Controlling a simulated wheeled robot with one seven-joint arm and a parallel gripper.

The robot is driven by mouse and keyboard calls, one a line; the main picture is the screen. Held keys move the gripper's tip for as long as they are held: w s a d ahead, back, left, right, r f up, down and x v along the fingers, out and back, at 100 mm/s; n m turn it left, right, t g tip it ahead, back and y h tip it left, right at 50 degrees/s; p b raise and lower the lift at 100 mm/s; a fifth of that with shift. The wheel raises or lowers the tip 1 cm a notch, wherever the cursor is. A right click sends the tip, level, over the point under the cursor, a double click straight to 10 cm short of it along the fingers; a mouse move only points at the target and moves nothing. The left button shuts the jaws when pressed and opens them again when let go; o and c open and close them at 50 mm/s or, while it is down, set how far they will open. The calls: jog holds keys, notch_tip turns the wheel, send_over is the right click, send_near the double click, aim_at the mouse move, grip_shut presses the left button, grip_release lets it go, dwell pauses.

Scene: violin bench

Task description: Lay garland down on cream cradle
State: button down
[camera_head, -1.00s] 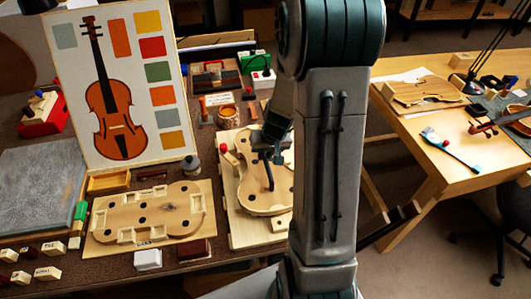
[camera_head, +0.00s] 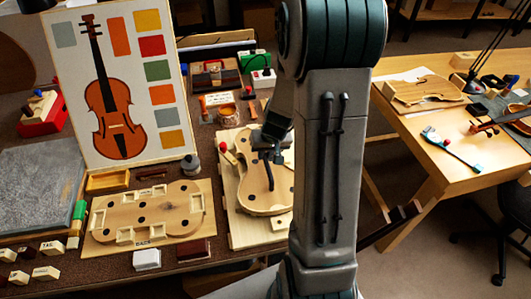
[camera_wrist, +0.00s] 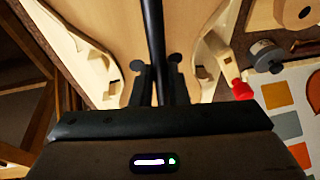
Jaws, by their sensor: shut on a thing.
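My gripper (camera_head: 267,151) is low over a pale violin-shaped piece at the middle of the near bench. The jaws in the wrist view (camera_wrist: 157,88) are shut on a dark bar (camera_wrist: 153,35) running lengthwise over this piece, which I take to be the garland (camera_head: 255,194). Its curved pale walls show on both sides in the wrist view (camera_wrist: 215,45). It appears to lie on or just above a pale, cream-coloured board (camera_head: 238,222), which I take to be the cradle. I cannot tell whether they touch. My arm hides the right side.
A red-tipped pale lever (camera_head: 227,152) sits at the board's left edge. To its left lies a wooden board with pale blocks (camera_head: 108,243). A violin chart (camera_head: 62,60) stands behind. A second bench (camera_head: 400,118) at right holds a hollow violin-shaped form (camera_head: 425,92).

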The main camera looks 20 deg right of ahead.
jog(key=c, duration=1.3)
grip_release()
jog(key=shift+c, duration=0.2)
jog(key=v, duration=1.4)
jog(key=shift+f, duration=0.1)
jog(key=s+a+r+n, duration=0.1)
jog(key=s+a+r, duration=0.1)
jog(key=s+a, duration=0.3)
jog(key=s+a+r+n+h, duration=0.1)
jog(key=s+a+r, duration=0.1)
jog(key=s+a, duration=0.3)
jog(key=s, duration=0.4)
jog(key=shift+a+r, duration=0.4)
